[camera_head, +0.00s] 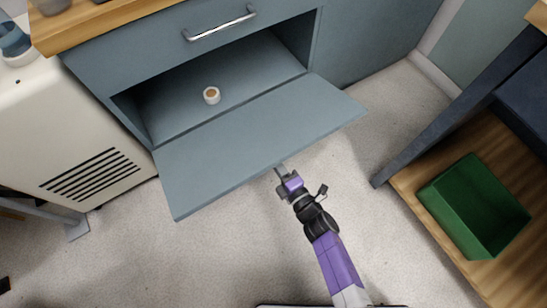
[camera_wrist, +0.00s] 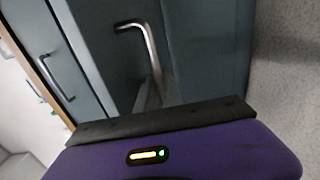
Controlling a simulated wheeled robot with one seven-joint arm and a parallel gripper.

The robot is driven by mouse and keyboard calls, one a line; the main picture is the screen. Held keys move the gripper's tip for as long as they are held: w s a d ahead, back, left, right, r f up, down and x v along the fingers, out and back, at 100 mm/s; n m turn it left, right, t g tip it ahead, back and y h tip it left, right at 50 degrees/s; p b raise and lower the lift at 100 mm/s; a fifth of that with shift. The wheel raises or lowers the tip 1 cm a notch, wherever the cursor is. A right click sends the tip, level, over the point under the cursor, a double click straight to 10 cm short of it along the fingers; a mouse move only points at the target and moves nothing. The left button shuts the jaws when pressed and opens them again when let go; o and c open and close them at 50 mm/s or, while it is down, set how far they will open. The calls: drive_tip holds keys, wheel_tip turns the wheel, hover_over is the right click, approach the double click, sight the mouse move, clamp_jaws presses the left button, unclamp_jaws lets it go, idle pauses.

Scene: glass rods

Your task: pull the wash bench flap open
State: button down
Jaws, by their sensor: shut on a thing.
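The wash bench flap (camera_head: 255,138) is a blue-grey panel hinged at its lower edge. It is folded down and out, lying about flat, and the compartment behind it (camera_head: 180,95) is open to view. My gripper (camera_head: 281,172) is at the flap's outer edge, shut on the flap's handle. In the wrist view the bent metal handle (camera_wrist: 151,45) runs down behind the dark edge of my gripper. The handle is hidden under the flap in the head view.
A small white-and-tan round object (camera_head: 211,95) sits inside the compartment. A drawer with a metal handle (camera_head: 219,24) is above it. A cream cabinet (camera_head: 75,130) stands at left. A green bin (camera_head: 470,205) sits on a wooden shelf at right. The floor around my arm is clear.

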drive_tip(key=shift+w+r, duration=0.2)
drive_tip(key=shift+r, duration=0.25)
drive_tip(key=c, duration=1.8)
unclamp_jaws()
drive_tip(key=p+v, duration=0.2)
drive_tip(key=v, duration=0.6)
drive_tip(key=shift+a+f+p, duration=0.1)
drive_tip(key=shift+p, duration=0.25)
drive_tip(key=shift+s+f, duration=0.1)
drive_tip(key=shift+s, duration=0.05)
drive_tip(key=shift+f+p+v, duration=0.15)
drive_tip(key=shift+f+v, duration=0.05)
drive_tip(key=shift+v, duration=1.3)
drive_tip(key=shift+f+p+v, duration=0.15)
drive_tip(key=shift+v, duration=1.3)
drive_tip(key=shift+f+p+v, duration=0.15)
drive_tip(key=shift+f+v, duration=0.05)
drive_tip(key=shift+v, duration=1.3)
